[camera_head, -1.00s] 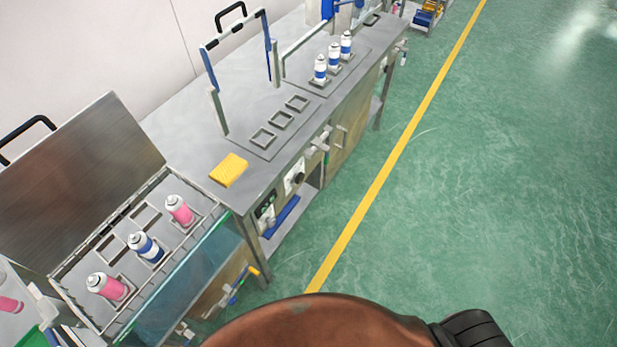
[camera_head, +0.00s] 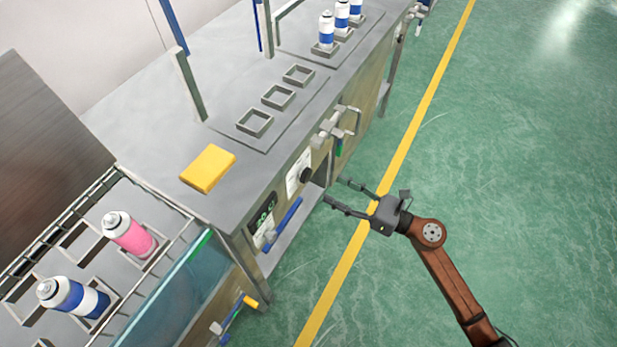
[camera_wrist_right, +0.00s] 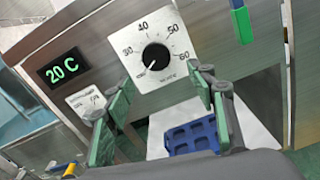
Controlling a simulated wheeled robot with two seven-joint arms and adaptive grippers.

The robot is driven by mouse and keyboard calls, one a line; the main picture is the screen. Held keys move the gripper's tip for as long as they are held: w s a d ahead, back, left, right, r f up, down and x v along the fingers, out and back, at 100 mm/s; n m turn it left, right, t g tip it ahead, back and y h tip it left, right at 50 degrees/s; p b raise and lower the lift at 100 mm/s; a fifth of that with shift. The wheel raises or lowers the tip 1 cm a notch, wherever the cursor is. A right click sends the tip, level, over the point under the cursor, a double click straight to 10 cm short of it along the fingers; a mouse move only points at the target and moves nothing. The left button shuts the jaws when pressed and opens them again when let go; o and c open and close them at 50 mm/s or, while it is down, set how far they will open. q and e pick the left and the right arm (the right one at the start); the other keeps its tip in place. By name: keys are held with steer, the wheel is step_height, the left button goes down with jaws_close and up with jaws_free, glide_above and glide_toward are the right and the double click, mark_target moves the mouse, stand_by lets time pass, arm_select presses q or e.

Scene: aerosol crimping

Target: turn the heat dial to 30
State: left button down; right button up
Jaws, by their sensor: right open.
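The heat dial (camera_head: 305,174) is a black round knob on a white plate on the bench's front face. In the right wrist view the dial (camera_wrist_right: 157,57) shows a scale of 30, 40, 50 and 60, and its white mark points to the lower left, below 30. A dark display (camera_wrist_right: 64,68) left of it reads 20 C in green. My right gripper (camera_head: 333,190) is open and empty, in front of the bench and apart from the dial. In the wrist view its fingers (camera_wrist_right: 168,90) stand below the dial, one on each side. My left gripper is out of view.
A yellow block (camera_head: 208,168) lies on the bench top above the dial. A pipe fitting with a green handle (camera_head: 338,150) sticks out right of the dial. A blue tray (camera_wrist_right: 192,138) is below it. The floor at right is clear.

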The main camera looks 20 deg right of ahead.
mark_target(309, 177)
steer(key=b+x, duration=0.1)
steer(key=x, duration=0.7)
steer(key=shift+s+a+r, duration=0.15)
steer(key=shift+s+a, duration=0.05)
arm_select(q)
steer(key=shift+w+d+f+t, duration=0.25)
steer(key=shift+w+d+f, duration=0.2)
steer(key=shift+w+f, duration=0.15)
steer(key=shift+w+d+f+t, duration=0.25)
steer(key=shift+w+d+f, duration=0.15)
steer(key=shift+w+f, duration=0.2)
arm_select(e)
steer(key=shift+c, duration=0.5)
steer(key=c, duration=1.1)
steer(key=shift+o, duration=0.2)
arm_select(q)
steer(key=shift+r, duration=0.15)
